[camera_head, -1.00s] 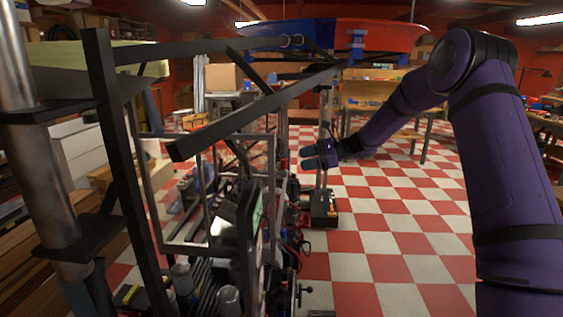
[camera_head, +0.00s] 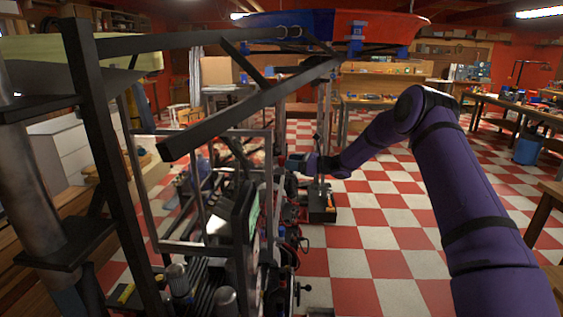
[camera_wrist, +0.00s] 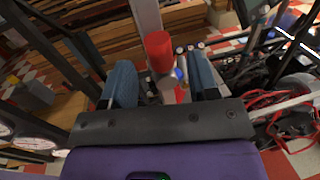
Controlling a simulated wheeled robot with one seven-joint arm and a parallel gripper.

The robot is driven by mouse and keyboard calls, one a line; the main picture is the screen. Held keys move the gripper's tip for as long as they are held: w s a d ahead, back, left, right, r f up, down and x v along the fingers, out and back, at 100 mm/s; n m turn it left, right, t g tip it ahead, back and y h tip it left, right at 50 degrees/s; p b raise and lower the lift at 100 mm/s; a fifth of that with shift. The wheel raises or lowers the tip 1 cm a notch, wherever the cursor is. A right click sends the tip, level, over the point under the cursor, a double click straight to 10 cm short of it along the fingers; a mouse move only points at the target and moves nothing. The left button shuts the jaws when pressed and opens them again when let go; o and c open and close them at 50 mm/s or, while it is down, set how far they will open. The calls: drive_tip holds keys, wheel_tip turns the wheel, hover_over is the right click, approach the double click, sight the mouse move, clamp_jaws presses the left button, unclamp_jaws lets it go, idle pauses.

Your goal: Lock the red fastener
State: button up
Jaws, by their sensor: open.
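The red fastener (camera_wrist: 158,50) is a short red cylinder. In the wrist view it shows ahead, between my two blue fingertips, against a grey upright post (camera_wrist: 146,18). My gripper (camera_wrist: 160,66) is open, with a finger on each side of the fastener's line. A gap shows on both sides, and I cannot tell how far the fastener lies beyond the tips. In the head view my gripper (camera_head: 296,163) is small, beside the right side of the dark metal frame (camera_head: 235,118). The fastener cannot be made out there.
Dark frame bars and machine parts crowd the left. Red cables (camera_wrist: 280,105) lie at the right in the wrist view. A dark box-like base (camera_head: 321,206) stands on the checkered floor near my gripper. Open floor (camera_head: 370,235) lies right of the frame; a table (camera_head: 520,112) stands farther right.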

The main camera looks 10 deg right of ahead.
sight(281, 160)
drive_tip(key=shift+x, duration=2.15)
clamp_jaws()
